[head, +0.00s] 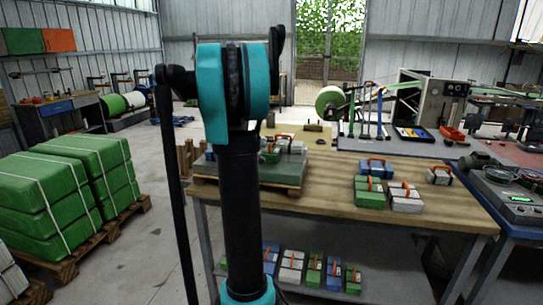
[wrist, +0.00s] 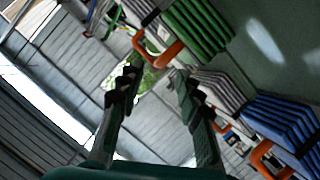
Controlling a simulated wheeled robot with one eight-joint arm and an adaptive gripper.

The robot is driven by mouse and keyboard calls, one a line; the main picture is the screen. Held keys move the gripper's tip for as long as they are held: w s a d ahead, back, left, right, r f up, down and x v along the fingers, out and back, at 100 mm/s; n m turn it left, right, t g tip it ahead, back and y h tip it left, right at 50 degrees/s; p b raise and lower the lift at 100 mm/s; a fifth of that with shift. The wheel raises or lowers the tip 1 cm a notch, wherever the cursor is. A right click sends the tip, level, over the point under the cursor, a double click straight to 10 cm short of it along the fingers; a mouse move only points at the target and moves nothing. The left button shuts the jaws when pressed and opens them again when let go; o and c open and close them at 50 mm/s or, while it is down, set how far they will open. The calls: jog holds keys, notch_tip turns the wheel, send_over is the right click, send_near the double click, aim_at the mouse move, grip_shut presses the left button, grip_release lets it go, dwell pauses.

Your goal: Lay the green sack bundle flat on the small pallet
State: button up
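In the head view, a green sack bundle (head: 369,194) with an orange handle lies on the workbench at the right. Another green bundle (head: 270,156) shows partly behind my arm, with other bundles on the small pallet (head: 285,187) at the bench's left end. In the wrist view, a green bundle (wrist: 200,28) with an orange handle is at the top, beyond the fingertips. My gripper (wrist: 158,92) is open, with nothing seen between its fingers. Its right finger is close to a grey-white bundle (wrist: 222,88); contact cannot be told. My arm hides the gripper in the head view.
A blue bundle (wrist: 283,122) is beside the grey-white one. White bundles (head: 405,198) lie on the workbench (head: 330,200), whose front middle is clear. Several bundles stand below it. Large green stacks (head: 60,190) sit on floor pallets at left.

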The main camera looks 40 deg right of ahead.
jog(key=x, duration=0.4)
jog(key=shift+w+d+r, duration=0.1)
jog(key=shift+d, duration=0.1)
jog(key=shift+c, duration=0.6)
grip_shut()
